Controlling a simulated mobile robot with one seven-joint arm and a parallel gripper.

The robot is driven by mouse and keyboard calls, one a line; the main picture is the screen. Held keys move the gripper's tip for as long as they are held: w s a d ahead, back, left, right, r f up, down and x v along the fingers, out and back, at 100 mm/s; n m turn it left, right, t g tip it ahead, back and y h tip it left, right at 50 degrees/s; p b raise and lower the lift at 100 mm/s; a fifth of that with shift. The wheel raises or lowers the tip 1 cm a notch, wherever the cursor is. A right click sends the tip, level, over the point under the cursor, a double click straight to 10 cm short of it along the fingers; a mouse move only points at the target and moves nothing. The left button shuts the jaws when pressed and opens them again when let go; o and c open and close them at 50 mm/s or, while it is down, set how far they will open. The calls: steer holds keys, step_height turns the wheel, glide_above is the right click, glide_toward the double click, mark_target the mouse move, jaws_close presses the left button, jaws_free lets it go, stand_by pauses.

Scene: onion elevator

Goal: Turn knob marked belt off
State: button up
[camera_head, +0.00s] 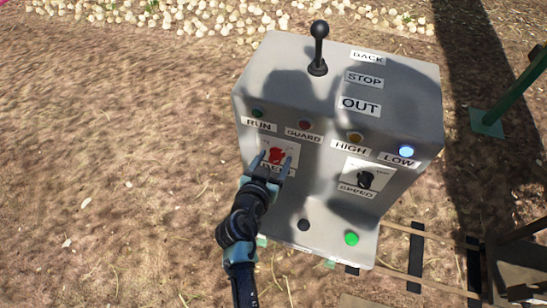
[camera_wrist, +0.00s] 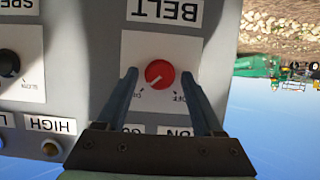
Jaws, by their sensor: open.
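The belt knob (camera_head: 277,155) is red and sits on a white plate on the front of the grey control box (camera_head: 290,85). In the wrist view the knob (camera_wrist: 159,74) appears upside down under the BELT label (camera_wrist: 165,10), with a pale pointer line slanting to the lower left, toward the lower-left mark of its dial. My gripper (camera_head: 273,160) is open in front of the knob. In the wrist view its two blue fingers stand on either side of the knob, with gaps to it. Whether the fingertips reach the plate is unclear.
The black speed knob (camera_head: 365,179) is to the right on the same panel. A lever (camera_head: 319,45) stands on top. Indicator lights line the upper front edge; the blue light (camera_head: 406,151) is lit. A green button (camera_head: 351,239) is low on the box. Bare ground lies left.

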jaws_close()
stand_by(0.4)
steer(key=shift+w+f+b, duration=0.1)
steer(key=shift+f+b, duration=0.05)
steer(key=shift+b, duration=0.2)
steer(key=n+h+b, duration=0.1)
steer(key=b, duration=0.1)
steer(key=n+b, duration=0.1)
steer(key=b, duration=0.1)
steer(key=shift+a+f+n+h, duration=0.15)
steer(key=shift+n+h, duration=0.15)
steer(key=shift+h, duration=0.1)
steer(key=n+h+b, duration=0.1)
steer(key=n+b, duration=0.1)
steer(key=n+h+b, duration=0.1)
steer(key=n+b, duration=0.1)
steer(key=shift+w+a+f+g+h+b, duration=0.1)
steer(key=shift+a+f+g+h+b, duration=0.1)
steer(key=shift+g+h+b, duration=0.15)
steer(key=n+h+b, duration=0.1)
steer(key=n+b, duration=0.2)
steer(key=shift+h, duration=0.35)
steer(key=shift+a+n+t+h+b, duration=0.1)
steer(key=shift+n+t+h+b, duration=0.2)
steer(key=shift+n+t+b, duration=0.45)
steer(key=shift+n+t+h+b, duration=0.1)
steer(key=shift+n+h+b, duration=0.3)
steer(key=shift+n, duration=0.75)
